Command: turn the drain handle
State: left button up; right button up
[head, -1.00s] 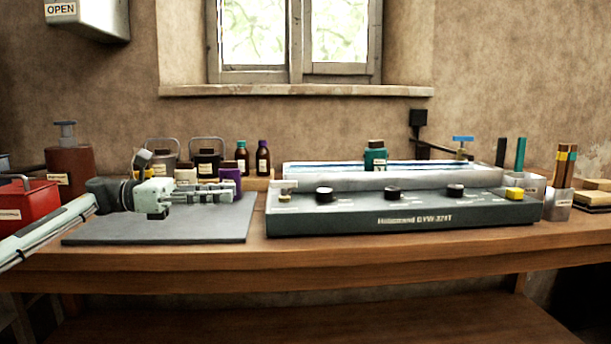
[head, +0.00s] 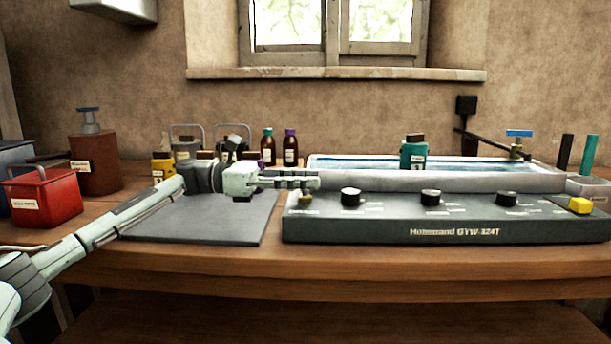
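A long dark grey machine (head: 400,232) with black knobs stands on the bench, with a water-filled tray behind its panel. A blue-handled valve (head: 519,133) stands at the tray's back right, and a small brass knob (head: 306,198) sits at the panel's left end. I cannot tell which part is the drain handle. My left gripper (head: 314,182) points right, its fingertips in front of or over the machine's left end near the brass knob. Contact and finger opening cannot be made out. My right gripper is not in view.
A grey mat (head: 205,225) lies under my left gripper. A red box (head: 45,200) and a brown pump bottle (head: 95,165) stand at left. Several bottles stand behind the mat. A teal jar (head: 413,153) stands by the tray. A yellow block (head: 580,205) sits at the panel's right end.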

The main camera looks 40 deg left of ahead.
pick_arm(q)
jog(key=shift+w+d, duration=0.1)
jog(key=shift+d, duration=0.1)
jog(key=shift+c, duration=0.6)
grip_shut()
jog(key=shift+f, duration=0.1)
